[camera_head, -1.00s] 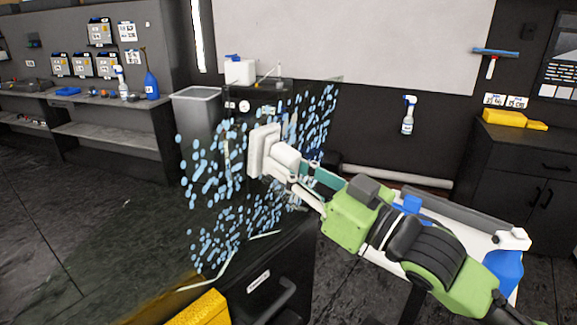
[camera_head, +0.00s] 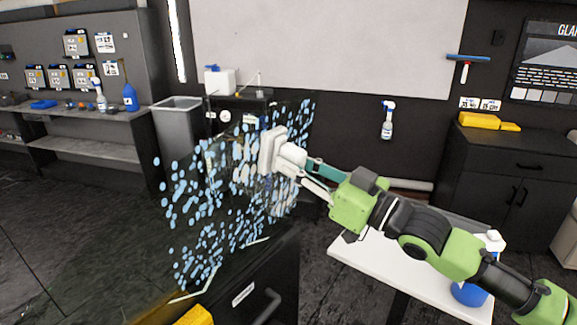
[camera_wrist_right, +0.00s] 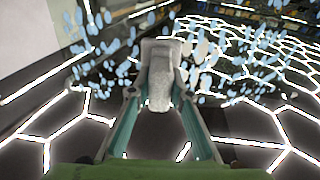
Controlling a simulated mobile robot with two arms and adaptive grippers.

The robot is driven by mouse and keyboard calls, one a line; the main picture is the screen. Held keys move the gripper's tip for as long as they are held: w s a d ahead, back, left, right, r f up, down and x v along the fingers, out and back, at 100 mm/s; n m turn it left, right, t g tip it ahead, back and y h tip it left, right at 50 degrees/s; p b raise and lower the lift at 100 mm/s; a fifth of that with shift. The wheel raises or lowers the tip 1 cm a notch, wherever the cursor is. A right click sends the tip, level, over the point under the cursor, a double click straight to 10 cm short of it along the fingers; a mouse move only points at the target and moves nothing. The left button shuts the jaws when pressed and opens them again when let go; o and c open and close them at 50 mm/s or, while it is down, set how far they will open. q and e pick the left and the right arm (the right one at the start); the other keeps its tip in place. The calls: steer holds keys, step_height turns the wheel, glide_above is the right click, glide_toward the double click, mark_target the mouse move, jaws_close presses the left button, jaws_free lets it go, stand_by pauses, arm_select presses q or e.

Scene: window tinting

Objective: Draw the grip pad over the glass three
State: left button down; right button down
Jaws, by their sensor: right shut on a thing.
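The glass (camera_head: 213,222) is a clear, upright door window dotted with many pale blue droplets. The grip pad (camera_head: 270,152) is a white block with a thick handle. My right gripper (camera_head: 300,168) is shut on the handle and holds the pad upright at the glass, toward its right part. I cannot tell whether the pad's face touches the glass. In the right wrist view the pad (camera_wrist_right: 160,72) sits between the teal fingers (camera_wrist_right: 157,98), with droplets on both sides. The pad hides part of the glass. My left gripper is not in view.
The dark door panel (camera_head: 262,280) with its handle is below the glass. A white table (camera_head: 375,262) with a blue spray bottle (camera_head: 470,293) stands under my right arm. A grey bin (camera_head: 180,145) stands behind the glass. Dark floor at the left is clear.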

steer(key=shift+d, duration=0.1)
steer(key=shift+d, duration=0.15)
steer(key=v, duration=0.5)
steer(key=shift+s+f, duration=0.1)
steer(key=shift+s, duration=0.05)
stand_by(0.3)
